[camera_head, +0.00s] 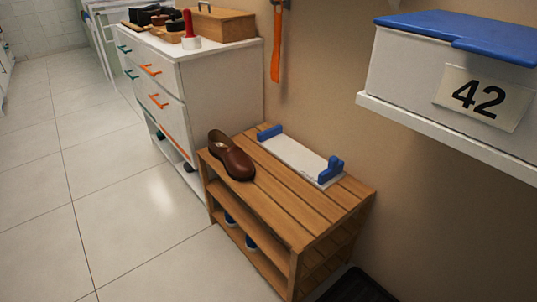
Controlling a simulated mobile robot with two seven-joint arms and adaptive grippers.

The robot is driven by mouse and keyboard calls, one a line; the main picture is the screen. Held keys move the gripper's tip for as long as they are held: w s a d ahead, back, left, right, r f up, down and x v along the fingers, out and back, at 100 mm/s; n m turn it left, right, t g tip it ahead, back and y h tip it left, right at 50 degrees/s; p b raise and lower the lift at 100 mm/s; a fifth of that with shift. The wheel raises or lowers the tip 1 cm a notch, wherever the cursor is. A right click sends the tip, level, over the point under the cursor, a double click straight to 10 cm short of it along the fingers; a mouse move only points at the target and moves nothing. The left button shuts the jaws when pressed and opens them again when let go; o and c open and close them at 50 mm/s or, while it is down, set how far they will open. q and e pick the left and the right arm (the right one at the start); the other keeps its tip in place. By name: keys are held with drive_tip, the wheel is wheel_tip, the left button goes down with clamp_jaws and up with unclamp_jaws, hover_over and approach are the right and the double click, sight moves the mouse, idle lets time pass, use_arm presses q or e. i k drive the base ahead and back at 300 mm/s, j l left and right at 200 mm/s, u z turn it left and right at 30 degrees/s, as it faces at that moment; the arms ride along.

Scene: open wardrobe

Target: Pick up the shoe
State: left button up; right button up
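A brown leather shoe (231,158) sits upright on the near left end of the slatted top of a wooden shoe rack (293,209). Its open heel end points toward the back left and its rounded toe toward the front right. Neither of my grippers shows in the head view, so I cannot see where they are or whether they hold anything.
A white tray with blue end blocks (297,156) lies behind the shoe on the rack. A white drawer cabinet (222,84) stands at the left. A white shelf (450,134) holding a box (408,72) juts out at upper right. Tiled floor (110,215) is clear at left.

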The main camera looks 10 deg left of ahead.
sight(239, 166)
drive_tip(key=i+j+z, duration=0.2)
drive_tip(key=j+z, duration=0.25)
drive_tip(key=j, duration=0.2)
drive_tip(key=i+j+z, duration=0.2)
drive_tip(key=j, duration=0.15)
drive_tip(key=i+j+z, duration=0.1)
drive_tip(key=j, duration=0.65)
drive_tip(key=i+j+z, duration=0.1)
drive_tip(key=j, duration=0.6)
drive_tip(key=i+j+z, duration=0.1)
drive_tip(key=j, duration=0.65)
